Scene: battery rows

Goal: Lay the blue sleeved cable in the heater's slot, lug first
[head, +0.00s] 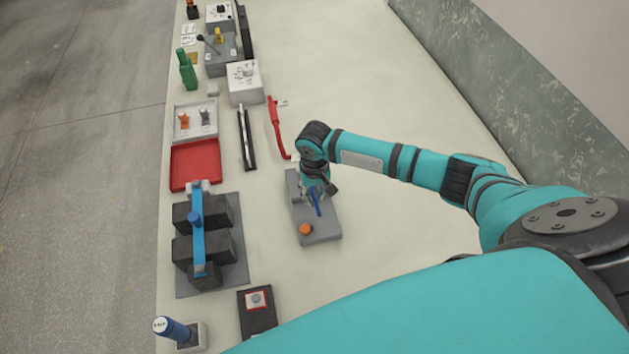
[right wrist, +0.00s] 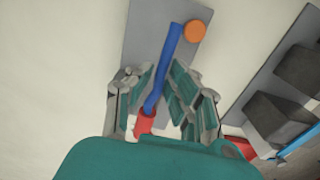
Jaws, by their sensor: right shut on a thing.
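The blue sleeved cable (head: 317,205) is held by my right gripper (head: 312,190), whose jaws are shut on it. In the right wrist view the cable (right wrist: 165,65) runs from between the fingers of the right gripper (right wrist: 162,88) across a grey block, its far end near an orange knob. This grey block (head: 322,228), which looks like the heater, lies under the gripper, with the orange knob (head: 306,229) at its near left. I cannot make out the lug or the slot, or whether the cable touches the block. My left gripper is out of view.
A battery assembly with a blue bar (head: 197,235) stands on a grey plate to the left. A red-handled tool (head: 274,125) lies beyond the heater. A red tray (head: 196,163) and a black box (head: 257,315) are nearby. The bench right of the heater is clear.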

